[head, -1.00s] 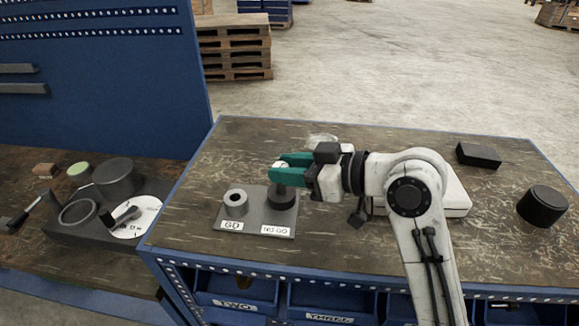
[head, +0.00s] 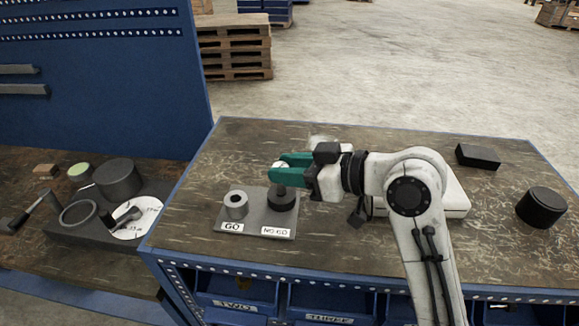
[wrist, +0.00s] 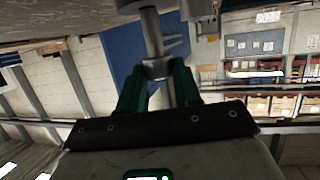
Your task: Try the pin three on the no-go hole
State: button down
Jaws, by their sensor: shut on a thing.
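The gauge block (head: 255,225) lies on the bench with a grey bush labelled GO (head: 235,205) on its left and a darker bush labelled NO-GO (head: 283,200) on its right. My gripper (head: 284,166) has its teal fingers shut on a pin, directly above the no-go bush. The pin's pale top shows between the fingertips. In the wrist view the grey pin (wrist: 152,32) runs from between the fingers (wrist: 157,75) towards a bush at the top edge. Whether its far end is in the no-go hole is hidden.
A black block (head: 478,155) and a black cylinder (head: 542,207) stand on the bench's right side. Bins labelled TWO (head: 237,307) and THREE (head: 328,319) are below the front edge. A second bench at left holds a dark fixture (head: 120,180).

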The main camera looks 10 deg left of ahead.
notch_tip(320, 180, up, 7)
jog(key=p, duration=0.4)
jog(key=shift+f, duration=0.15)
dwell(0.4)
